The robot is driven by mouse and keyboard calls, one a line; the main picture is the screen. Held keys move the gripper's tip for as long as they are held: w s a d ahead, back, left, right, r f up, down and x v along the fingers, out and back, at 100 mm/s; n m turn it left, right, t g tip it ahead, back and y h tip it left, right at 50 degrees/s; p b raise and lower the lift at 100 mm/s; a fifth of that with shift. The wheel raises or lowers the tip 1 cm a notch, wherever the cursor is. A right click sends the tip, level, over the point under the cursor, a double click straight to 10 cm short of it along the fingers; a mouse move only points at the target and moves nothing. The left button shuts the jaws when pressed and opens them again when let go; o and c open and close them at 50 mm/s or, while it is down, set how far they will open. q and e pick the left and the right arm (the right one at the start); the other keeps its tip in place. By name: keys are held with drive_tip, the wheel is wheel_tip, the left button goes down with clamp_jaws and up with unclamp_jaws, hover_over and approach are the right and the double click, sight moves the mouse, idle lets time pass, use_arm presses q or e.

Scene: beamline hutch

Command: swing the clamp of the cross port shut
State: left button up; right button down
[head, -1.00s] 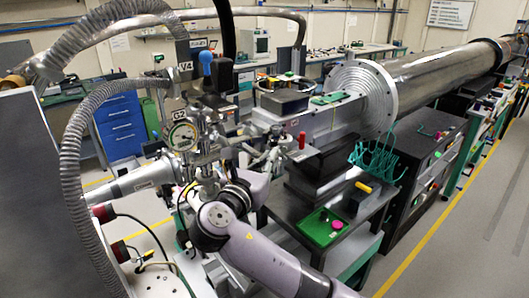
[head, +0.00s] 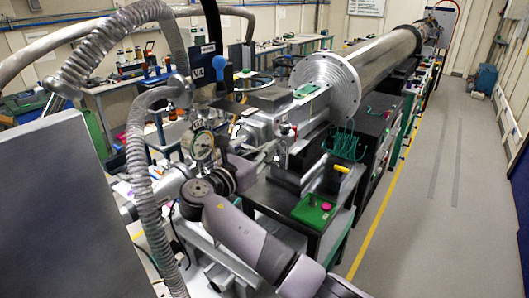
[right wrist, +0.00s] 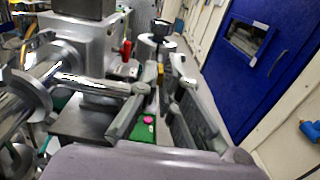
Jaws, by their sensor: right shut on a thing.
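The cross port (head: 207,160) with its round gauge (head: 203,145) stands left of centre in the head view. My right arm reaches up to it from the lower right. My right gripper (head: 264,156) is small and partly hidden by the wrist. In the right wrist view, my right gripper (right wrist: 158,112) has its two fingers in the middle. A round metal flange (right wrist: 25,100) is at left. A silver bar (right wrist: 95,86) runs from its side to the left finger; it looks like the clamp's swinging part. The gripper is shut on it, though the contact is unclear. My left gripper is out of view.
A green tray (head: 302,212) with a pink knob lies on the bench, beside a teal wire rack (head: 345,143). Ribbed hoses (head: 140,190) hang at left. A long steel tube (head: 375,60) runs back. The floor at right (head: 450,190) is clear.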

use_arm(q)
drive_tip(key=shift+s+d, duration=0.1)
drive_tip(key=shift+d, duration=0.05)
use_arm(e)
drive_tip(key=shift+r, duration=0.1)
drive_tip(key=c, duration=2.2)
unclamp_jaws()
drive_tip(key=o, duration=0.4)
drive_tip(key=shift+w+a, duration=0.1)
drive_tip(key=shift+a, duration=0.05)
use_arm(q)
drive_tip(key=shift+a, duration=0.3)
use_arm(e)
wheel_tip(320, 180, up, 10)
drive_tip(key=shift+f, duration=0.1)
